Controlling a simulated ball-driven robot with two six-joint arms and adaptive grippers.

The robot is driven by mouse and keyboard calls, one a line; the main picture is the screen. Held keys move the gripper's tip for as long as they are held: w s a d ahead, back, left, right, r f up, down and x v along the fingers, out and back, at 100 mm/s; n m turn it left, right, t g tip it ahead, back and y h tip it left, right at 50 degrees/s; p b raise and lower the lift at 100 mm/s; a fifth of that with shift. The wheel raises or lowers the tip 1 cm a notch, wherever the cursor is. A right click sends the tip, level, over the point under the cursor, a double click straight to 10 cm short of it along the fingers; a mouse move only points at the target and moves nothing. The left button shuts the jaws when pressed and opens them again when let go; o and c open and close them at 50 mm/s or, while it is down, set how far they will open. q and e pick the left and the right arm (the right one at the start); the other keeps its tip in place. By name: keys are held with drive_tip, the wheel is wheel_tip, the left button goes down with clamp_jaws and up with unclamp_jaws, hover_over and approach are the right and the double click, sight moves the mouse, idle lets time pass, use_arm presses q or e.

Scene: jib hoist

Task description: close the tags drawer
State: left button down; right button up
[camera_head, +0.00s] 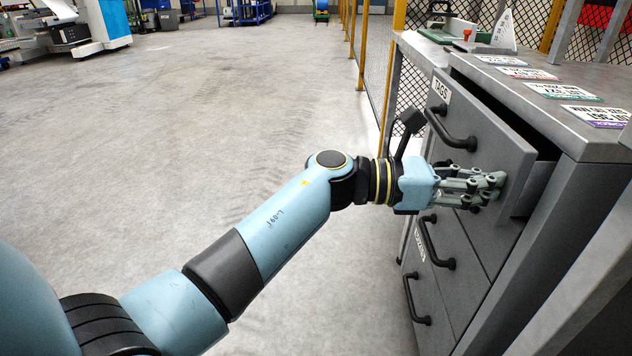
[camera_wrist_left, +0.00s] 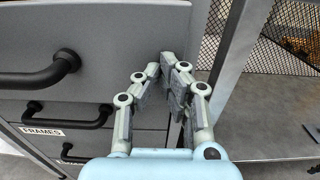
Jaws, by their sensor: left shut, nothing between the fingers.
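The tags drawer (camera_head: 480,150) is the top drawer of a grey cabinet, with a "TAGS" label (camera_head: 441,90) and a black bar handle (camera_head: 450,130). It stands partly open, with a dark gap behind its front. In the left wrist view its front (camera_wrist_left: 110,85) fills the upper left, with its handle (camera_wrist_left: 40,72) at the left. My left gripper (camera_head: 497,186) is shut and empty, at the drawer front, to the right of the handle and near the front's edge. Whether the fingertips touch the front I cannot tell. My right gripper is not in view.
Lower drawers with black handles (camera_head: 436,245) sit below and look shut; one is labelled "FRAMES" (camera_wrist_left: 42,131). Printed cards (camera_head: 563,91) lie on the grey cabinet top. A mesh fence with yellow posts (camera_head: 392,70) stands behind. The floor to the left is clear.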

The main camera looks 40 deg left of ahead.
sight(516, 182)
use_arm(q)
drive_tip(key=x, duration=0.4)
drive_tip(key=shift+w+d+b, duration=0.15)
drive_tip(key=shift+d+b, duration=0.05)
drive_tip(key=shift+b, duration=0.1)
drive_tip(key=shift+d, duration=0.1)
drive_tip(key=shift+w+r, duration=0.1)
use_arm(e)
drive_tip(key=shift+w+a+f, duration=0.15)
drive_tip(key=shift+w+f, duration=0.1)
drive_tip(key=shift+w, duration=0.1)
use_arm(q)
drive_tip(key=shift+d, duration=0.1)
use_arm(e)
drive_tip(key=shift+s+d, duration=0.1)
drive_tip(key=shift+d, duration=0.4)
